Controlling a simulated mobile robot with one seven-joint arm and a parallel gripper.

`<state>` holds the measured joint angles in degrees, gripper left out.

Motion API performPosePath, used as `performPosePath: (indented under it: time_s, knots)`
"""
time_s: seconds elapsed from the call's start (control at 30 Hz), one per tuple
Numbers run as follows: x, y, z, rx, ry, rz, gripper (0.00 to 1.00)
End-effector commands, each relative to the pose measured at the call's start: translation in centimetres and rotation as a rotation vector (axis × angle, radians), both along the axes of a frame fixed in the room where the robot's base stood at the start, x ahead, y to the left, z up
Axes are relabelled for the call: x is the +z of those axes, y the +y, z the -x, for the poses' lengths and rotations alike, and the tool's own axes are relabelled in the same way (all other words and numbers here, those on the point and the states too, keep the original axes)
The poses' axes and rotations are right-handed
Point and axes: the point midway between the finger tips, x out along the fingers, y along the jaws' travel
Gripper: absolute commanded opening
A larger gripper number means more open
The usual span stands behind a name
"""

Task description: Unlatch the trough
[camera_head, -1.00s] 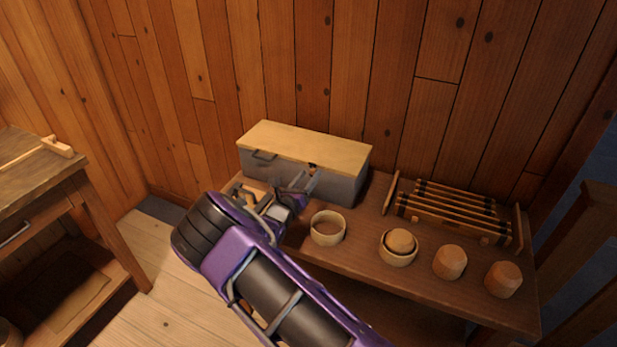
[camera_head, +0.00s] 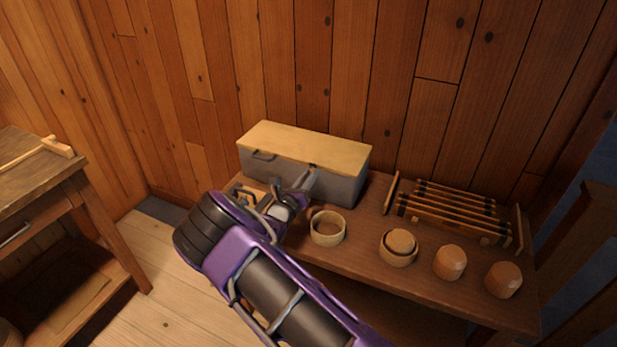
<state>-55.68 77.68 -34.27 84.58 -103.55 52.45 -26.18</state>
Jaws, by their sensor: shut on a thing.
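The trough (camera_head: 345,187) is a grey box with a pale wooden lid (camera_head: 305,142), standing at the back left of the bench against the wall. The lid lies flat and closed on it. My gripper (camera_head: 308,178) is at the middle of the trough's front, just below the lid's edge. It is shut on a small dark part there, which looks like the latch. The fingers and wrist hide most of that part, so its exact position cannot be told.
On the bench (camera_head: 350,259) stand an open wooden ring (camera_head: 327,228), a ring with a plug in it (camera_head: 398,247) and two wooden plugs (camera_head: 449,262). A slatted rack (camera_head: 455,212) is at the right. A separate table (camera_head: 40,185) stands at the far left.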

Motion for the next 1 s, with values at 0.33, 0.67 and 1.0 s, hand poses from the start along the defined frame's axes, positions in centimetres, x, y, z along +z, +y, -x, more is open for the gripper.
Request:
performPosePath:
  time_s: [0.33,0.67,1.0]
  knots:
    - [-0.3,-0.5,0.2,-0.001,-0.054,-0.148,0.00]
    - [-1.1,-1.2,0.5,-0.001,-0.156,-0.433,0.00]
    - [-2.0,-1.7,0.6,-0.001,-0.258,-0.713,0.00]
